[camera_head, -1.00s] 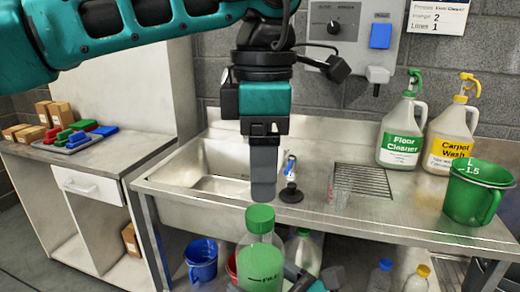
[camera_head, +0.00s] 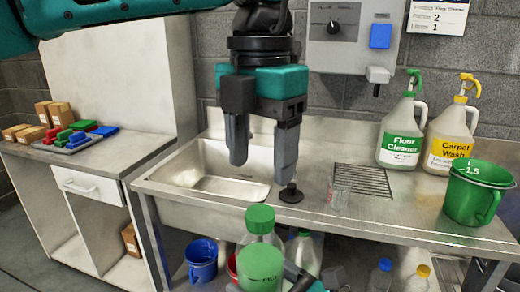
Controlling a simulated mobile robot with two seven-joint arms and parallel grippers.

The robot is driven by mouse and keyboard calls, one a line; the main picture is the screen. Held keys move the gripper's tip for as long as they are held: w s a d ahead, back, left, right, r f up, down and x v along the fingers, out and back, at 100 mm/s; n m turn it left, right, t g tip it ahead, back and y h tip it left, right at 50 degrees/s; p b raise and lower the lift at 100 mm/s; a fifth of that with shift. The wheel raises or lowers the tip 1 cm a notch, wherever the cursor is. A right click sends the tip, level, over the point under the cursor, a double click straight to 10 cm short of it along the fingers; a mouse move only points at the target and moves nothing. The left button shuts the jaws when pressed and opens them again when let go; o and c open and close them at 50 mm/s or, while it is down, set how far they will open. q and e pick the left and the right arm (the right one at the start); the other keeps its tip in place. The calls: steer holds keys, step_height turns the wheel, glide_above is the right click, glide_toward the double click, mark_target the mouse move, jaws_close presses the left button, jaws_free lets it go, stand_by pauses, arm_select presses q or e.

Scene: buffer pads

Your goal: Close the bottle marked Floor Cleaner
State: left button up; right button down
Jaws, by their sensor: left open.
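A clear bottle (camera_head: 259,240) with green contents and a fill mark stands upright at the bottom centre, close to me. A green cap (camera_head: 260,217) sits at its top; I cannot tell how tight it is. No Floor Cleaner marking shows on this bottle. My left gripper (camera_head: 262,160) points down above the cap, open and empty, its two fingers apart and clear of it. Parts of my right arm show beside the bottle at the bottom edge, but its fingertips are unclear. A large jug (camera_head: 401,143) labelled Floor Cleaner, with a green pump, stands on the counter at right.
A Carpet Wash jug (camera_head: 449,140) and a green measuring jug (camera_head: 474,205) stand at right on the steel counter (camera_head: 410,205). The sink (camera_head: 215,170) lies behind my left gripper. A blue bucket (camera_head: 201,260) is below. The counter's middle is mostly clear.

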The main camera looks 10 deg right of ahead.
mark_target(260, 212)
arm_select(q)
steer(key=shift+f, duration=3.95)
steer(key=shift+c, duration=0.4)
steer(key=c, duration=1)
steer(key=o, duration=1.2)
steer(key=shift+o, duration=0.2)
steer(key=shift+r, duration=0.15)
step_height(260, 212, up, 12)
